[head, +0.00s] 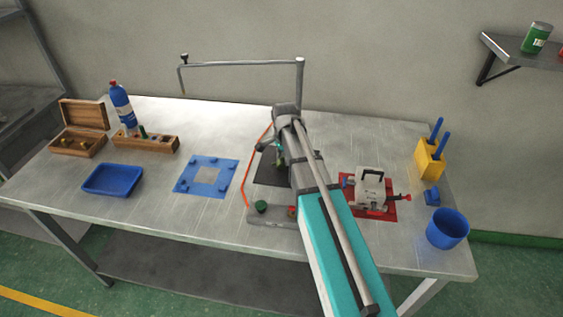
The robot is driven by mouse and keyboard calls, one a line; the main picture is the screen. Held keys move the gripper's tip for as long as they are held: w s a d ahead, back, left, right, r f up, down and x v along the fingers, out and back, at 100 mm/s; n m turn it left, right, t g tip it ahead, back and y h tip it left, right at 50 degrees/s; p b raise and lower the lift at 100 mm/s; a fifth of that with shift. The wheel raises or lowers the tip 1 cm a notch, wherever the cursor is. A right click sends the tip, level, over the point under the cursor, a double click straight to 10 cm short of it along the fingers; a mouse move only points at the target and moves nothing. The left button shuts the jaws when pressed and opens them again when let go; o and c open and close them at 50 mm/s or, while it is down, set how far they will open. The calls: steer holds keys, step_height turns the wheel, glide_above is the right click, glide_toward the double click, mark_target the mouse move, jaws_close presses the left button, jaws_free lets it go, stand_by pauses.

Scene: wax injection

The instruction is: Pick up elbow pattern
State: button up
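My arm reaches across the middle of the table, and its wrist end is above the back part of the tabletop. My gripper (280,153) is mostly hidden by the arm. Only a small dark and greenish patch shows there, beside the arm and above a black mat (268,170). I cannot tell whether its fingers are open or shut, or whether they hold anything. I cannot make out an elbow pattern for certain. A wooden box with its lid open (79,146) and a wooden block with small items (147,143) stand at the left.
The metal table (222,124) also holds a blue tray (113,180), a blue square frame (188,181), a bottle (122,106), a white machine on a red mat (371,187), a yellow holder (429,160) and a blue cup (447,229). A raised pipe (240,64) spans the back.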

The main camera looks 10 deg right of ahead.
jaws_close()
steer(key=shift+r, duration=0.1)
step_height(320, 180, up, 3)
steer(key=p, duration=0.2)
steer(key=shift+f+p, duration=0.2)
steer(key=shift+p, duration=0.2)
steer(key=s+r+p, duration=1)
steer(key=s, duration=0.4)
steer(key=shift+a, duration=0.45)
steer(key=shift+r, duration=0.1)
